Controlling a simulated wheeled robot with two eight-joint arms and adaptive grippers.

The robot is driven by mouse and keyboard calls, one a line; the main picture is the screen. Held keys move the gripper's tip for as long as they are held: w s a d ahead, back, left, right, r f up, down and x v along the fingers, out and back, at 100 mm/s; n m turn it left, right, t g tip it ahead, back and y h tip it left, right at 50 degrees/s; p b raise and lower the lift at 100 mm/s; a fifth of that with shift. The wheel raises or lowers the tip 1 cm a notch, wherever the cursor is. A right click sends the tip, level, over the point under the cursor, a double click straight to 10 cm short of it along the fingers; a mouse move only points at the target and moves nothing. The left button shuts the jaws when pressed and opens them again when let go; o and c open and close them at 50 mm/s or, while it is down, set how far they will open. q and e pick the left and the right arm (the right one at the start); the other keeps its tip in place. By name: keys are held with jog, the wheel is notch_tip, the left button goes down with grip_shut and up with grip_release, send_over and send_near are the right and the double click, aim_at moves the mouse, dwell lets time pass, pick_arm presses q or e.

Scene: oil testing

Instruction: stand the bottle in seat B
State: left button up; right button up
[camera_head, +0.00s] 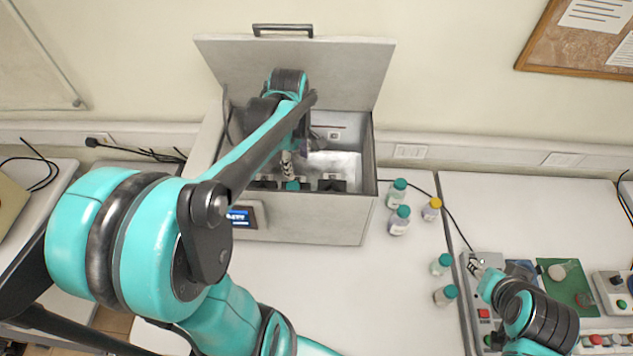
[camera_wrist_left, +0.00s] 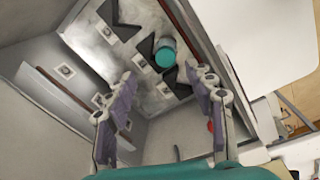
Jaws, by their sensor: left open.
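A bottle with a teal cap (camera_head: 292,185) stands inside the open grey box (camera_head: 300,225), among dark V-shaped seats (camera_head: 332,185). In the left wrist view the teal cap (camera_wrist_left: 166,57) shows between two of the dark V-shaped holders (camera_wrist_left: 145,50). My left gripper (camera_head: 287,163) reaches down into the box above the bottle. In the wrist view its fingers (camera_wrist_left: 166,77) are spread apart on either side, with the cap beyond the tips and nothing held. Seat letters are too small to read. My right gripper (camera_head: 477,267) is over the device at the right; its jaws are unclear.
The raised lid (camera_head: 300,70) stands behind the box, and its walls surround my left gripper. Several capped bottles (camera_head: 398,220) stand on the table right of the box. A green mat (camera_head: 567,287) and a control box (camera_head: 615,292) lie at the far right. The front table is clear.

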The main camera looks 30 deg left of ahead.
pick_arm(q)
jog(key=s+d+r+m, duration=0.1)
jog(key=d+m, duration=0.1)
jog(key=s+d+m+t, duration=0.1)
jog(key=d+m, duration=0.1)
jog(key=s+d+r+m+t, duration=0.1)
jog(key=d+m, duration=0.2)
jog(key=shift+s+r, duration=0.25)
jog(key=shift+r, duration=0.1)
jog(key=s+d+m+t, duration=0.4)
jog(key=d+m, duration=0.3)
jog(key=m, duration=0.4)
jog(key=shift+s, duration=0.25)
jog(key=shift+s, duration=0.1)
